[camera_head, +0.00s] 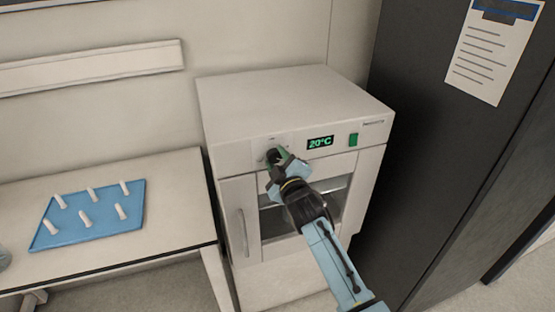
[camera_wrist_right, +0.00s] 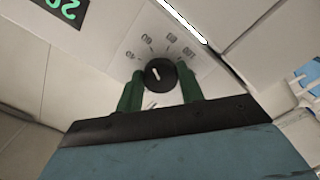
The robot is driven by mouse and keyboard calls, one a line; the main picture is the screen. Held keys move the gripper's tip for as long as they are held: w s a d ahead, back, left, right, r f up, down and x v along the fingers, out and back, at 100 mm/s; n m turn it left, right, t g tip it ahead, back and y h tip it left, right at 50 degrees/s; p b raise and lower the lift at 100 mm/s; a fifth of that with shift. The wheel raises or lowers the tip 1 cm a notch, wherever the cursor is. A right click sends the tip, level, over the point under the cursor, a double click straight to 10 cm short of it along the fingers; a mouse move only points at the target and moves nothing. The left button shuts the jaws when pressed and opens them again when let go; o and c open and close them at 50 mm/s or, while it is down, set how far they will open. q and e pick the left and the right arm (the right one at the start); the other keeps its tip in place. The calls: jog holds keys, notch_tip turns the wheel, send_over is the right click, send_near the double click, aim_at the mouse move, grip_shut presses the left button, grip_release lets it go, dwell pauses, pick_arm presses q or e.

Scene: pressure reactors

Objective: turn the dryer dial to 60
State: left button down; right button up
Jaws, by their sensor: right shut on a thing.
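The dryer (camera_head: 290,95) is a white box in the middle of the head view. Its display (camera_head: 320,142) reads 20°C in green; part of it also shows in the right wrist view (camera_wrist_right: 68,8). The dial (camera_wrist_right: 160,75) is a round black knob with a short white mark, and a printed scale lies around it. My right gripper (camera_head: 274,160) is at the dryer's front panel. In the right wrist view its green fingers stand on both sides of the dial, shut on it. In the head view the gripper mostly hides the dial. My left gripper is not in view.
A green switch (camera_head: 353,139) sits right of the display. Below are the dryer's door and handle (camera_head: 243,232). A table (camera_head: 165,180) at left bears a blue rack (camera_head: 70,238) with several white pegs. A dark cabinet (camera_head: 440,150) stands close on the right.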

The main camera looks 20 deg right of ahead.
dwell(0.4)
jog(key=o, duration=1)
jog(key=s, duration=1.3)
jog(key=shift+s+d+b, duration=0.2)
jog(key=shift+d+b, duration=0.05)
jog(key=shift+b, duration=0.05)
